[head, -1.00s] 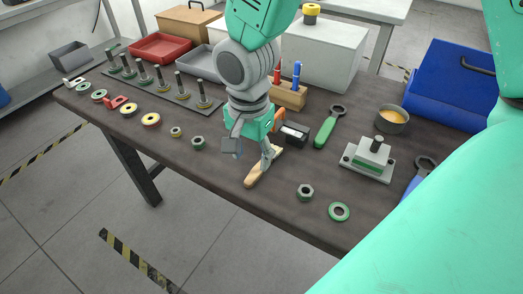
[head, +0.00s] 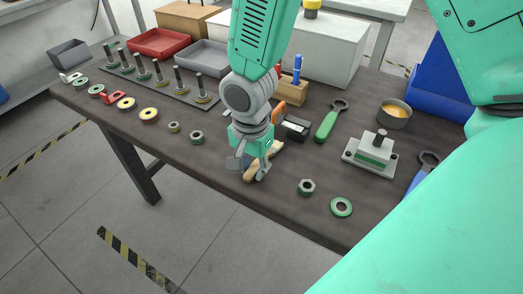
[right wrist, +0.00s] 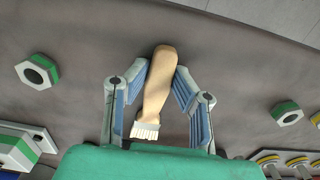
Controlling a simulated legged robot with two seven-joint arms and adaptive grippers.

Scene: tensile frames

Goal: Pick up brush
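The brush has a light wooden handle (head: 248,176) and lies near the front edge of the table (head: 215,166). Its pale bristles show in the right wrist view (right wrist: 145,131), toward my palm; the handle points away. My right gripper (head: 250,170) is down over the brush, one finger on each side of it. In the right wrist view my right gripper (right wrist: 161,72) looks open, with the handle between the fingertips and narrow gaps beside it. In the head view the gripper hides part of the brush. My left gripper is not in view.
Another nut (head: 196,137) lies to the left.

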